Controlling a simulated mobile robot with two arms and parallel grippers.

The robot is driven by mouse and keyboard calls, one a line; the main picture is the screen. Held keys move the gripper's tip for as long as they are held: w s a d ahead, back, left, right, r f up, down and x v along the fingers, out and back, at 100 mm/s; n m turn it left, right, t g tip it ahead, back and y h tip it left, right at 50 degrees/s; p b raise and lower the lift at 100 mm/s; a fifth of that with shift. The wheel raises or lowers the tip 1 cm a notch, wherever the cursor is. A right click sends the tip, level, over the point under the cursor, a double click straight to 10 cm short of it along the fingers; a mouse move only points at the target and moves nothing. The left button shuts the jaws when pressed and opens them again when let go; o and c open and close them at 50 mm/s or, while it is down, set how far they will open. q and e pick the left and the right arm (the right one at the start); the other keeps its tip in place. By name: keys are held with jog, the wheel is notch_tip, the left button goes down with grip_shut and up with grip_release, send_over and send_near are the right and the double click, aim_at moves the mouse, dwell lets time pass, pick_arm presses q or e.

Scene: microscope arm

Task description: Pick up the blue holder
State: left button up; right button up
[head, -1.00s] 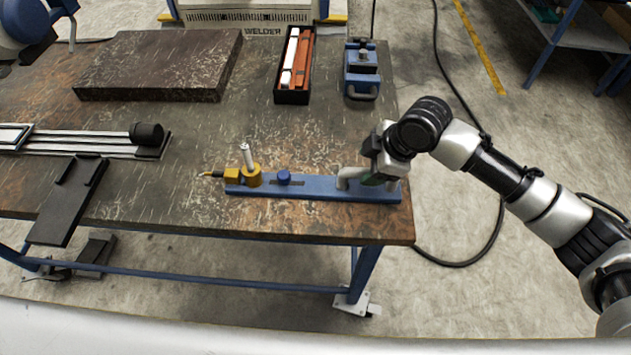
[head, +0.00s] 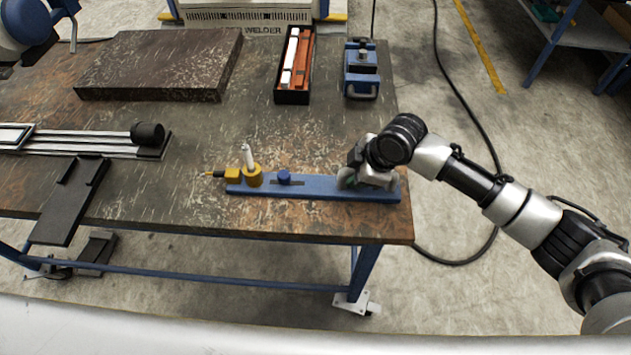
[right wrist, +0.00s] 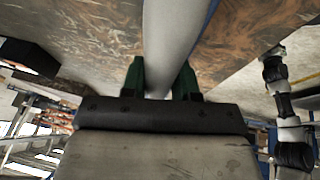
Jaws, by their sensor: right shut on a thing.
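The blue holder (head: 315,187) is a long flat blue bar lying along the table's front right edge. It carries a yellow clamp with a light upright pin (head: 250,168) at its left end, a blue knob (head: 284,177) near the middle and a grey handle (head: 345,176) toward the right. My right gripper (head: 356,182) is at the handle from the right, shut on it. In the right wrist view the green-lined fingers (right wrist: 162,80) stand on both sides of the grey handle bar (right wrist: 170,40). The holder appears to rest on the table. My left gripper is out of view.
The worn brown table (head: 200,140) also bears a dark slab (head: 160,62), a black box of red and white pieces (head: 292,92), a blue clamp device (head: 361,75) and a rail fixture (head: 85,143). The tabletop's middle is clear.

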jog(key=shift+r, duration=0.1)
grip_shut()
jog(key=shift+r, duration=0.1)
jog(key=shift+w+r, duration=0.1)
jog(key=shift+r, duration=1.2)
jog(key=s+d+r+b, duration=0.1)
jog(key=s+d+r, duration=0.6)
jog(key=d+r, duration=0.1)
jog(key=shift+d, duration=0.65)
jog(key=shift+a, duration=0.15)
jog(key=shift+w+a+f+b, duration=0.5)
jog(key=shift+w+a+f, duration=0.45)
jog(key=shift+a+f, duration=0.6)
jog(key=shift+w+a+f+b, duration=0.45)
jog(key=shift+w+a+f, duration=0.55)
jog(key=shift+a+f, duration=0.55)
jog(key=shift+w+a+f+b, duration=0.5)
jog(key=shift+w+a+f, duration=0.45)
jog(key=shift+a+f, duration=0.6)
jog(key=shift+f, duration=0.2)
